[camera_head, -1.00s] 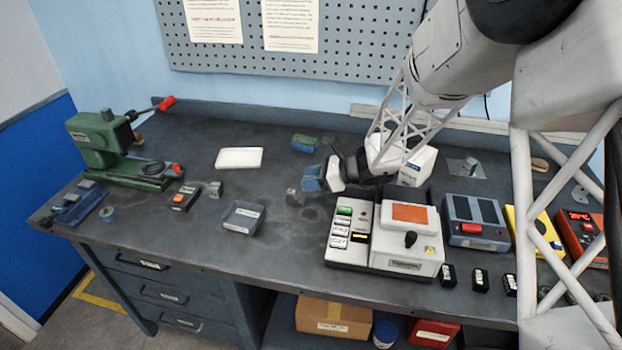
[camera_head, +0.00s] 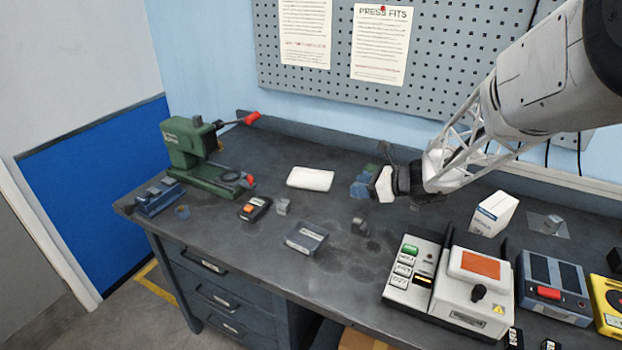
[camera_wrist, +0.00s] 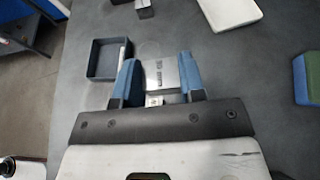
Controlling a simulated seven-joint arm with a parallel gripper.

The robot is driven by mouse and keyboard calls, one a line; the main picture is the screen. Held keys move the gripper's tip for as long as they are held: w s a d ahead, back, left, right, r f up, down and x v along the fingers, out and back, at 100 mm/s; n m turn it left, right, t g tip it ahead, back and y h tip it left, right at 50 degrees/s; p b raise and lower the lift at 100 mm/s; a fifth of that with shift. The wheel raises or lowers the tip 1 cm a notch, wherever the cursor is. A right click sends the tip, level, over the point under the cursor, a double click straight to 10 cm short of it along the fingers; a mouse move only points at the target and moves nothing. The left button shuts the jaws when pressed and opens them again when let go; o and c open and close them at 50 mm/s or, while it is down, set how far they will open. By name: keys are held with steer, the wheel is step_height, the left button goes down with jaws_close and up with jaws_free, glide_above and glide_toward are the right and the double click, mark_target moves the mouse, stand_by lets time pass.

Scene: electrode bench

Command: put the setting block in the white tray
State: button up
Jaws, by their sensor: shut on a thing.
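My gripper (camera_wrist: 162,80) is shut on a silver-grey metal block (camera_wrist: 162,72) with dark markings, which I take as the setting block. It sits between the blue fingertips in the wrist view. In the head view my gripper (camera_head: 364,184) is over the middle of the bench, and the held block cannot be made out clearly there. The white tray (camera_head: 310,178) looks like a flat white slab on the bench, left of my gripper. It shows at the upper right of the wrist view (camera_wrist: 232,12), apart from the fingers.
A dark open tray (camera_head: 305,238) with a pale label is near the front edge. A green press (camera_head: 200,155) stands at left, a white-grey machine (camera_head: 450,283) at right.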

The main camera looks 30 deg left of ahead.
steer(key=x, duration=0.9)
steer(key=shift+w+a+f, duration=0.2)
steer(key=shift+a, duration=0.05)
steer(key=shift+f, duration=0.55)
glide_above(321, 183)
steer(key=shift+a+f, duration=0.15)
steer(key=shift+f, duration=0.6)
steer(key=shift+f, duration=1.75)
steer(key=shift+f, duration=0.2)
